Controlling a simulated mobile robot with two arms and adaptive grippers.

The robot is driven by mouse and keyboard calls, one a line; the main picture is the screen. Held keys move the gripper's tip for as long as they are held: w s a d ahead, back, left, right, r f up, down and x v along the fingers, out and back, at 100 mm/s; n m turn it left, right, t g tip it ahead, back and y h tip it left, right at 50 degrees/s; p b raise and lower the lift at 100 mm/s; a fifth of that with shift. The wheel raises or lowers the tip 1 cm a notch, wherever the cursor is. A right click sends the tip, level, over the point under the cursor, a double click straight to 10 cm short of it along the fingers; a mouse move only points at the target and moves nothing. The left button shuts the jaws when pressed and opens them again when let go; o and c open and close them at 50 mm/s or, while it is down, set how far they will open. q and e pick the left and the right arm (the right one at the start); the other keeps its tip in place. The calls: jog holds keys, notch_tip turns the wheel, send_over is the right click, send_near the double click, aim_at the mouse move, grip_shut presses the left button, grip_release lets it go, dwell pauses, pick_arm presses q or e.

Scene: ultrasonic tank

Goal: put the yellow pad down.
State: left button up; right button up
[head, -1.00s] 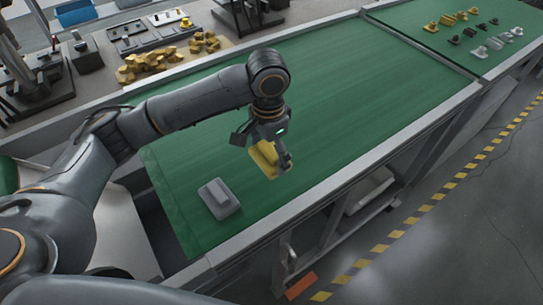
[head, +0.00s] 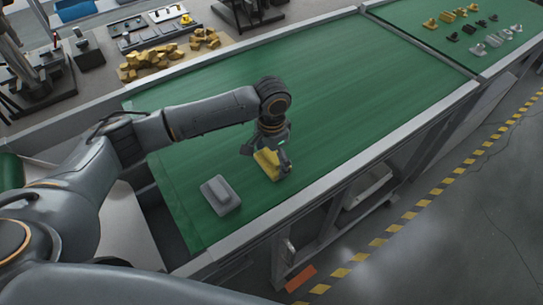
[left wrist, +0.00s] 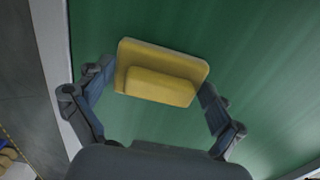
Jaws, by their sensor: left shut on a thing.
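The yellow pad (head: 266,164) is a stepped block, a wide plate with a smaller raised block on it. My left gripper (head: 277,163) is shut on it above the near part of the green belt (head: 330,110). In the left wrist view the pad (left wrist: 160,88) sits between the two fingers of the left gripper (left wrist: 155,96), with green belt behind it. The pad is at or very close to the belt; I cannot tell whether it touches. My right gripper is not in view.
A grey stepped block (head: 220,195) lies on the belt just left of the pad. A metal rail (head: 330,176) runs along the belt's near edge. Yellow pieces (head: 145,60) lie at the back left, and several small parts stand on the far belt. The belt's middle is clear.

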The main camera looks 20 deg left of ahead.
aim_at(272, 156)
pick_arm(q)
jog(key=o, duration=0.7)
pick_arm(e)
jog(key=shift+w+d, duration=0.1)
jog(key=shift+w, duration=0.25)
pick_arm(q)
notch_tip(272, 156, up, 11)
jog(key=b, duration=0.3)
jog(key=shift+r, duration=0.65)
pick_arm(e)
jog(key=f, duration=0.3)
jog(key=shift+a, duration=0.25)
pick_arm(q)
jog(key=shift+f, duration=0.1)
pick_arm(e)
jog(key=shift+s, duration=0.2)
